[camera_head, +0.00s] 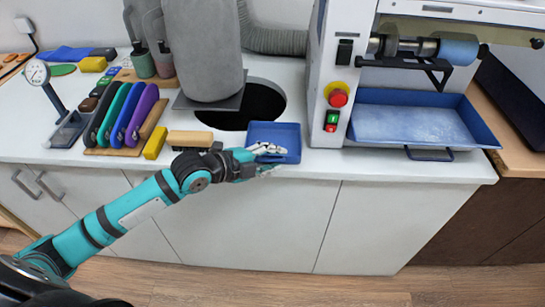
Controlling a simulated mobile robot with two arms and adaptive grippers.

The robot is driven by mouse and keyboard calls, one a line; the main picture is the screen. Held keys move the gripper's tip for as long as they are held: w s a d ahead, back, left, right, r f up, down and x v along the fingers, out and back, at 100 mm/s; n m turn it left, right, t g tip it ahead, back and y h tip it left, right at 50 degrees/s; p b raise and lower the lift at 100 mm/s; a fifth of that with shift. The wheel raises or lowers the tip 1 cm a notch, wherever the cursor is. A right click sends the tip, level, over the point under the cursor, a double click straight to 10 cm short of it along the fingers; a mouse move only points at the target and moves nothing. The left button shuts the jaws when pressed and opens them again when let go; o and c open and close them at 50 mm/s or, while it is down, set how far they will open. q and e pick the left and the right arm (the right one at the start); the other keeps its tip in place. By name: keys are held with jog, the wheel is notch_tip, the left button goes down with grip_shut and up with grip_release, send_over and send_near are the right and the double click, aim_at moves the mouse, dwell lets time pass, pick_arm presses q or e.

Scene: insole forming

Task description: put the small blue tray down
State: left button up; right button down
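My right gripper is not in view.
A machine with a red button (338,98) and a large blue tray (475,125) is to the right. Coloured insoles (125,113), a yellow block (155,143) and a brush (190,139) lie left.

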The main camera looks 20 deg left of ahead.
pick_arm(q)
jog(key=v, duration=1.2)
dwell(0.6)
